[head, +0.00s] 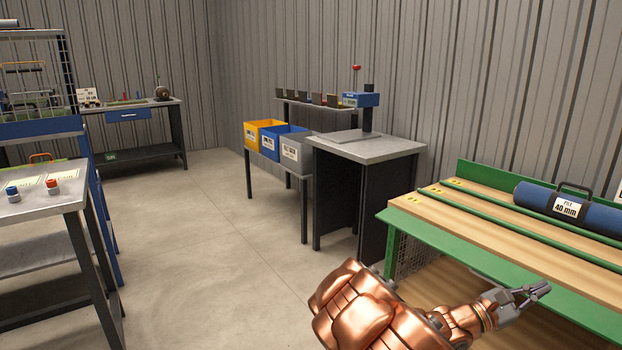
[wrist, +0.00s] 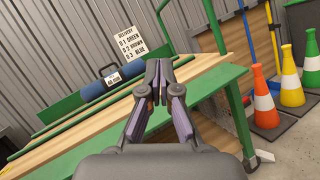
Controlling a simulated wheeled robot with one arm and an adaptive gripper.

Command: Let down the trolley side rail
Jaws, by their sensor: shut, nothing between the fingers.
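My gripper (head: 538,291) is shut and empty, beside the front edge of the green-framed wooden bench (head: 470,222) at the lower right of the head view. In the wrist view its fingertips (wrist: 159,68) are together in front of the bench's green edge (wrist: 205,98). I cannot pick out a trolley side rail for certain in either view. A blue-framed rack (head: 42,130) with wire mesh stands at the far left of the head view, cut off by the picture edge; I cannot tell if it is the trolley.
A blue roll (head: 568,206) with a black handle lies on the bench. A steel table (head: 40,207) stands left; yellow, blue and grey bins (head: 297,150) stand by the back wall. Cones (wrist: 262,98) stand right in the wrist view. The middle floor (head: 190,240) is clear.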

